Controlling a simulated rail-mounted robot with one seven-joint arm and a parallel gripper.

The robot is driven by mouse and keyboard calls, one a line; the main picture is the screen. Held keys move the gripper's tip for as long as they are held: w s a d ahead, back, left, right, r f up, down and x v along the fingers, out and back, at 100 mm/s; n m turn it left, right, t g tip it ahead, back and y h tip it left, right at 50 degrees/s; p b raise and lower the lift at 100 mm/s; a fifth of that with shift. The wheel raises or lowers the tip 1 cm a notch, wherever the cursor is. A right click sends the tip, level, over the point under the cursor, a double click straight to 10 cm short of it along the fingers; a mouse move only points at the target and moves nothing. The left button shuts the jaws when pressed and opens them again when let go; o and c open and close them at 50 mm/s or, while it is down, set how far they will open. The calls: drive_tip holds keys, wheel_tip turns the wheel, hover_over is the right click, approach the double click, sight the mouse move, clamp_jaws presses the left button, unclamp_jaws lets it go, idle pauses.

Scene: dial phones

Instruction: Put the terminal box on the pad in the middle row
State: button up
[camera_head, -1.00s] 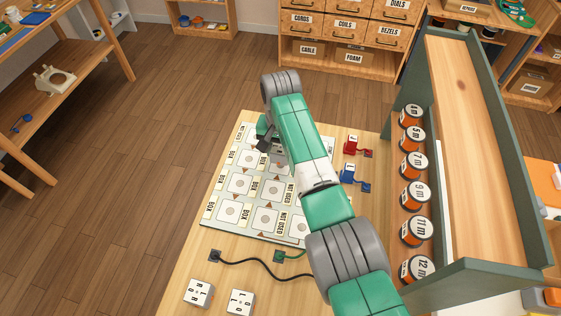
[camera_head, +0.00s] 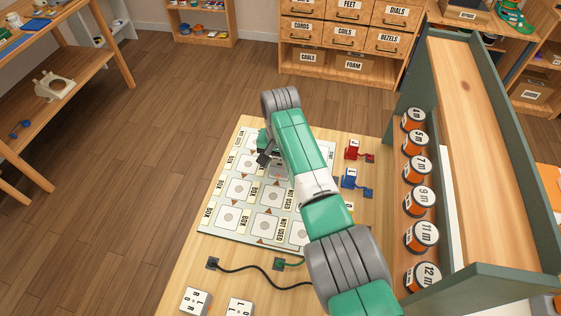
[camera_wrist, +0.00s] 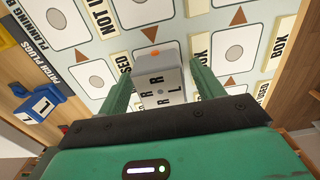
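The terminal box, pale grey with black letters R and L and an orange spot, shows in the wrist view (camera_wrist: 159,87) between my gripper's two green fingers (camera_wrist: 160,70). A gap shows between the box and the right finger; the left finger is very near it. The fingers look open around the box. The box appears at the board's surface; whether it rests flat is hard to tell. In the head view my gripper (camera_head: 270,158) is over the far part of the pad board (camera_head: 207,229), and my arm hides much of it. The pad under the box is hidden.
Two more lettered boxes, one at the left (camera_head: 195,301) and one at its right (camera_head: 239,307), lie at the near table edge. A red plug (camera_head: 353,150) and a blue plug (camera_head: 350,179) stand right of the board. Numbered reels (camera_head: 419,200) line the shelf. A black cable (camera_head: 245,268) lies in front.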

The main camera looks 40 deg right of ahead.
wheel_tip(320, 180, up, 12)
drive_tip(key=p, duration=0.4)
drive_tip(key=shift+r+p, duration=0.15)
drive_tip(key=shift+p, duration=0.25)
